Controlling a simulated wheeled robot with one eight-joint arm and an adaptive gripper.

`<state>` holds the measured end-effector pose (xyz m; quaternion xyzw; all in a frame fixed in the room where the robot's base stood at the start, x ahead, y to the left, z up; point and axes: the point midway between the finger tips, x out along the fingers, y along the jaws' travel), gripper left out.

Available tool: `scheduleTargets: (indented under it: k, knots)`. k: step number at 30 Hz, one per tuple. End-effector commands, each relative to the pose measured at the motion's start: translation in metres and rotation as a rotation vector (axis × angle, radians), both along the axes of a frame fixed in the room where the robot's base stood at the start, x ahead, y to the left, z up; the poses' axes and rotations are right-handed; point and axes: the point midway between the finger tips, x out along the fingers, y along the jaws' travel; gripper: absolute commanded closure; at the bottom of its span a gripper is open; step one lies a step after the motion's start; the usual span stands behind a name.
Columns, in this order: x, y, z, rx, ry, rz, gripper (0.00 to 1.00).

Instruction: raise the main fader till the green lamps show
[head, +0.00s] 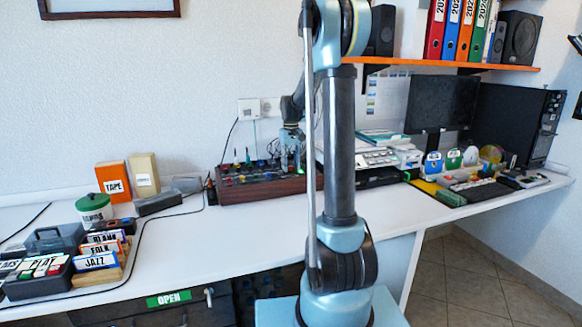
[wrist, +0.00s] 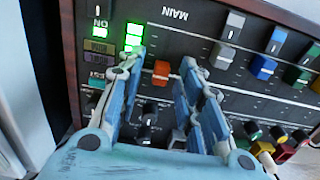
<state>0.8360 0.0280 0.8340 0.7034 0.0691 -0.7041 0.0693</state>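The mixer (head: 262,190) is a dark panel in a wooden case, on the desk below my gripper (head: 290,150) in the head view. In the wrist view an orange fader cap (wrist: 162,71) sits in the slot below the MAIN label (wrist: 174,14). Green lamps (wrist: 133,38) are lit in a stack left of it, partly behind a fingertip. My gripper (wrist: 163,60) is open, with one finger on each side of the orange cap. Gaps show between the cap and both fingers.
Grey (wrist: 222,55), blue (wrist: 263,66) and green fader caps stand right of my gripper, with coloured knobs below them. A green ON light (wrist: 100,25) glows at left. In the head view, a white device (head: 375,158) stands right of the mixer.

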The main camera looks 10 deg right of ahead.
Motion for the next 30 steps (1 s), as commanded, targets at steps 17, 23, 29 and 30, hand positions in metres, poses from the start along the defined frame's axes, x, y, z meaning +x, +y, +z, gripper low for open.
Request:
scheduleTargets:
  k: [17, 23, 29, 30]
  knots:
    - [0.000, 0.000, 0.065, 0.000, 0.001, 0.000, 0.67]
    - [0.001, 0.000, 0.097, 0.000, 0.001, 0.000, 0.67]
    - [0.001, 0.000, 0.115, 0.000, 0.001, 0.000, 0.67]
    - [0.002, 0.000, 0.117, 0.000, 0.001, 0.000, 0.67]
